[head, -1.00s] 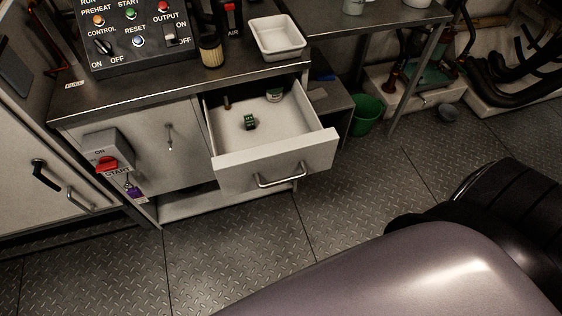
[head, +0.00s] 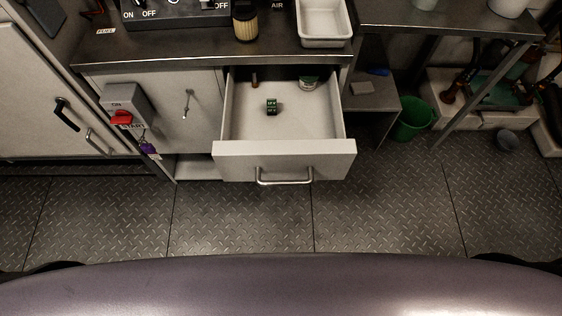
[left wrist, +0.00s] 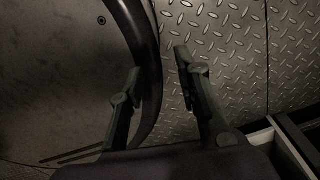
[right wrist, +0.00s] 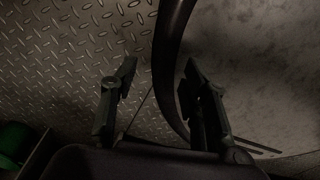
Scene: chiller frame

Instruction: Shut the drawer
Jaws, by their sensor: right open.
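The drawer (head: 284,160) stands pulled out of the grey cabinet under the bench, with a silver bar handle (head: 285,182) on its front. Inside the drawer lie a small green block (head: 271,106), a brown piece at the back left and a round green-and-white item (head: 309,83) at the back right. My left gripper (left wrist: 158,62) is open and empty in the left wrist view, with floor plate and part of my own body behind it. My right gripper (right wrist: 158,72) is open and empty in the right wrist view. Neither gripper shows in the head view, and neither touches the drawer.
A switch box with a red knob (head: 121,117) and hanging keys is on the cabinet's left. A white tray (head: 325,42) and a tan filter (head: 245,27) stand on the bench. A green bucket (head: 413,120) is at right. The floor before the drawer is clear.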

